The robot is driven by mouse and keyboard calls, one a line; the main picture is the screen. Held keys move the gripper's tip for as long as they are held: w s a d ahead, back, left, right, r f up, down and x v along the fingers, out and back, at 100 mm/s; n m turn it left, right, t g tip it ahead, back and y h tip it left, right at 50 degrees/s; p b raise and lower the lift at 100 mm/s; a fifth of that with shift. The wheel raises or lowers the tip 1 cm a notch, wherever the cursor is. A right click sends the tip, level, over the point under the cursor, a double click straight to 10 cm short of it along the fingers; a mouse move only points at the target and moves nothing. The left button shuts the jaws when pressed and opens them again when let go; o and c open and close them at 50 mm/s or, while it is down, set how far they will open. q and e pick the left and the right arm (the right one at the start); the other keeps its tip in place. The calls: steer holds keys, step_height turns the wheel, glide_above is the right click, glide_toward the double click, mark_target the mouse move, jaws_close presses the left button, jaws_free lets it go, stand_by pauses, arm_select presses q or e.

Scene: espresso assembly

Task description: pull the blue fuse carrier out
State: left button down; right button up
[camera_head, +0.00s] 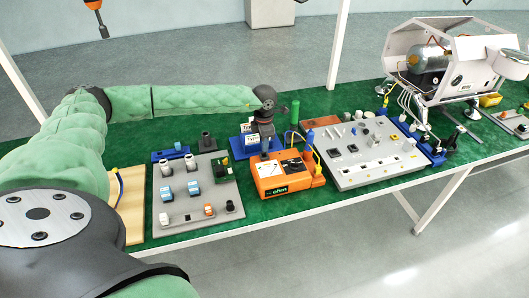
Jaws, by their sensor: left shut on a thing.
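My left gripper (266,150) points down at the back left part of an orange unit (285,184), at the end of the green-sleeved arm. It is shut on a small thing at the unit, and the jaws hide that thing. I cannot make out the blue fuse carrier by itself, nor tell whether the held part is still seated. The orange unit has a dark panel and a white panel on top. My right gripper is not in view.
A grey board (222,212) with small blocks lies left of the orange unit. A blue rack (241,151) stands behind it. A blue upright plug (310,137) with a yellow cable is close on the right. A larger grey panel (350,178) and a white-framed machine (460,60) stand further right.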

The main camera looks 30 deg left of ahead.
arm_select(q)
steer(key=shift+r, duration=0.8)
steer(key=shift+r, duration=0.15)
steer(key=shift+r, duration=1.4)
